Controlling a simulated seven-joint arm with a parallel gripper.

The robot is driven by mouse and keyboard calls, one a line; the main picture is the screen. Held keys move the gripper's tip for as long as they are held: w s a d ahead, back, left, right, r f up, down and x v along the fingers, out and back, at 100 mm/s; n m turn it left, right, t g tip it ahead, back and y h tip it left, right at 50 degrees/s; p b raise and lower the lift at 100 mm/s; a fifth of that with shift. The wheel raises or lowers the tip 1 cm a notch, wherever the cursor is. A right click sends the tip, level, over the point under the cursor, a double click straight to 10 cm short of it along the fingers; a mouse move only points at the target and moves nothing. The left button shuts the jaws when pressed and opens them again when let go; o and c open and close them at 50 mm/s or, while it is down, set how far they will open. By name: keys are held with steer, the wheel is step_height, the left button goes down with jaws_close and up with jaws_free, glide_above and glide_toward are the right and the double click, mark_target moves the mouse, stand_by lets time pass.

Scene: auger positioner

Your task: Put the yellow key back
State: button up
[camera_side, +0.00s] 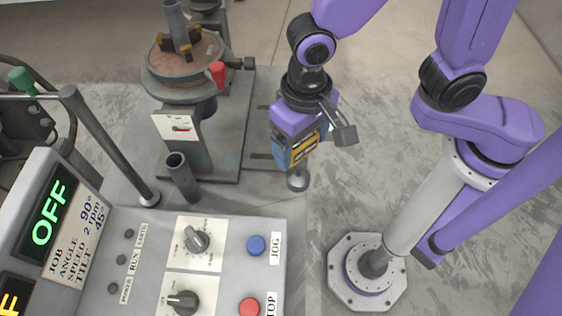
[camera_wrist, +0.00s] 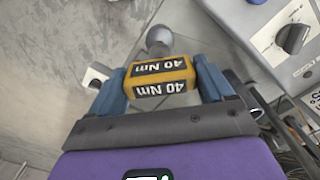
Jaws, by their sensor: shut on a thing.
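The yellow key (camera_side: 304,147) is a yellow block with a dark label, reading "40 Nm" in the wrist view (camera_wrist: 161,77). My gripper (camera_side: 299,151) is shut on it, with a blue finger on each side of the block in the wrist view (camera_wrist: 162,84). A round grey end (camera_side: 298,180) shows just below the block; whether it belongs to the key I cannot tell. The key is right of an open-topped dark grey tube (camera_side: 182,178), which leans slightly beside the control panel.
The positioner (camera_side: 185,65) with its round table and red handle (camera_side: 217,73) stands behind at left. The control panel (camera_side: 140,260) with knobs, buttons and a green OFF display (camera_side: 48,210) fills the lower left. Bare floor (camera_side: 375,160) lies right of the key.

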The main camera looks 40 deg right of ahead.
step_height(320, 180, down, 7)
steer(key=w+a, duration=0.2)
steer(key=shift+a, duration=0.3)
steer(key=shift+w+f, duration=0.1)
steer(key=shift+f, duration=0.15)
steer(key=o, duration=1.4)
step_height(320, 180, up, 12)
steer(key=s+d+n, duration=0.3)
steer(key=d+n, duration=0.1)
steer(key=d, duration=0.4)
steer(key=s+d+r+n, duration=0.1)
steer(key=s+d+n, duration=0.2)
steer(key=d, duration=0.5)
steer(key=s+d+n, duration=0.3)
steer(key=d+n, duration=0.2)
steer(key=d, duration=0.3)
steer(key=shift+r, duration=0.3)
